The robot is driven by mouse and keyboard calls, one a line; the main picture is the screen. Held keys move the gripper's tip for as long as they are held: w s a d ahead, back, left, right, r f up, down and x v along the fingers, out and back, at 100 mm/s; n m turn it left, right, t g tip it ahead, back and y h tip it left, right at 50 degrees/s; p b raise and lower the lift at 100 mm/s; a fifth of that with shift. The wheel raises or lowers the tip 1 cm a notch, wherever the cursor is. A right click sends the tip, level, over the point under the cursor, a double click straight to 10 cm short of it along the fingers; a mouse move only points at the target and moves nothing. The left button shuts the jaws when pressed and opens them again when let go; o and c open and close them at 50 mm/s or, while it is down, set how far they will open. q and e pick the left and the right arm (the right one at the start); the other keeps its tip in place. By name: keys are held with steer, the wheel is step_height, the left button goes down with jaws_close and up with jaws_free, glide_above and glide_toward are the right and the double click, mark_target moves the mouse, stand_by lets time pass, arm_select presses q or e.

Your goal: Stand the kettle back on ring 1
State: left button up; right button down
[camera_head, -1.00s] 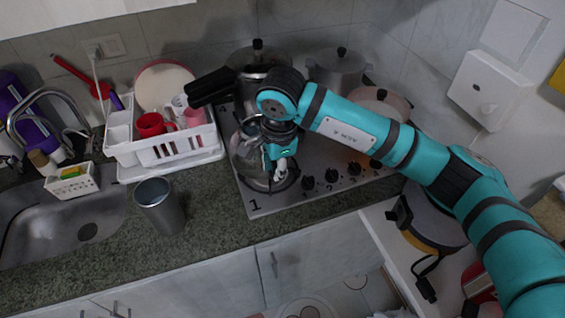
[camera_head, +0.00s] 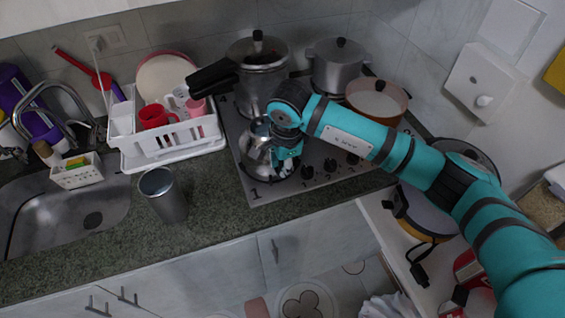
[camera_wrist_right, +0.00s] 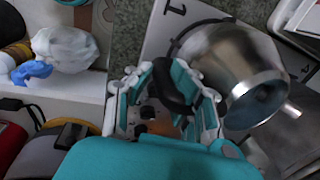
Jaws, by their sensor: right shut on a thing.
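The kettle (camera_head: 255,152) is shiny metal and sits at or just over ring 1 (camera_head: 284,180), at the front left of the hob beside the printed 1. My right gripper (camera_head: 287,158) is at the kettle's right side. In the right wrist view, the kettle (camera_wrist_right: 228,55) lies to the right of the fingers. Its black handle (camera_wrist_right: 172,82) passes between the fingers of my right gripper (camera_wrist_right: 168,100), which is shut on it. Part of ring 1 is hidden under the kettle. I cannot tell whether the kettle's base touches it. My left gripper is out of view.
A tall pot (camera_head: 256,80) with a long black handle stands close behind the kettle. A lidded pot (camera_head: 338,72) and an orange-rimmed pan (camera_head: 376,98) stand behind and right. A metal cup (camera_head: 164,196) and white dish rack (camera_head: 185,153) are left. Counter between cup and hob is clear.

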steer(key=shift+w+f+b, duration=0.1)
steer(key=shift+f+b, duration=0.2)
steer(key=shift+b, duration=0.05)
steer(key=c, duration=1.2)
jaws_free()
steer(key=shift+r, duration=0.15)
